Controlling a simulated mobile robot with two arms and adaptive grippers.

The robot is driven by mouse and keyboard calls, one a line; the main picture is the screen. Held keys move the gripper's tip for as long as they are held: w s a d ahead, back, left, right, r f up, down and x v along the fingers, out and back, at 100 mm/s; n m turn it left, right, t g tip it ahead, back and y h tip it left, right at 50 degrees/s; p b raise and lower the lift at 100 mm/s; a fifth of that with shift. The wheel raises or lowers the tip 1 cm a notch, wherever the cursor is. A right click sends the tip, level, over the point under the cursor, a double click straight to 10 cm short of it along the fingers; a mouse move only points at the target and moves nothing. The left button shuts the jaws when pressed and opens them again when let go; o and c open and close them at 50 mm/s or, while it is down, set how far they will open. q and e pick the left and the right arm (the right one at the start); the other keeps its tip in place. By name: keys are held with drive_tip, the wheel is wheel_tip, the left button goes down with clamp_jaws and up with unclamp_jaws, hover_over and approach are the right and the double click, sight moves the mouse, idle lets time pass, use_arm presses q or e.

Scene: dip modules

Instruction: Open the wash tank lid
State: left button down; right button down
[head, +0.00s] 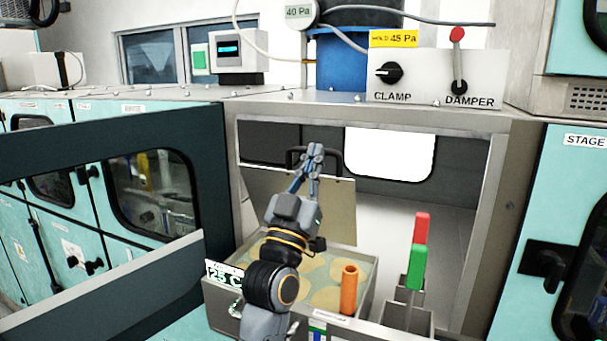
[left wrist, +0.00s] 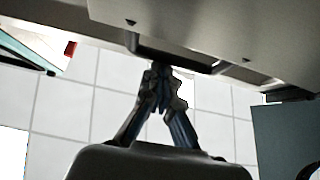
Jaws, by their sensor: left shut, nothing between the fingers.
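The wash tank (head: 368,285) is a grey open-topped box with a 25 C label in the head view, with pale round shapes inside. Its lid (head: 340,205) stands steeply raised at the back of the tank, with a dark bar handle (head: 340,155) at its top edge. My left gripper (head: 315,150) is shut and empty in front of the handle. In the left wrist view, the shut fingertips (left wrist: 160,70) are close to the dark handle (left wrist: 200,66) below a grey panel; whether they touch it is unclear. My right gripper is not in view.
An orange tube (head: 349,290) stands at the tank's front right. Red-handled (head: 421,227) and green-handled (head: 416,268) tools stand in a grey holder to the right. The cabinet frame (head: 490,210) borders the opening. A dark-framed door (head: 150,195) stands open at left.

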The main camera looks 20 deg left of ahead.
use_arm(q)
drive_tip(key=r+g+p, duration=0.2)
drive_tip(key=p, duration=0.1)
hover_over(308, 191)
drive_tip(key=w+d, duration=0.1)
drive_tip(key=d, duration=0.2)
drive_tip(key=shift+w+a+f, duration=0.15)
drive_tip(key=shift+w, duration=1.1)
drive_tip(key=shift+t, duration=0.3)
drive_tip(key=v, duration=1.2)
drive_tip(key=shift+p, duration=0.3)
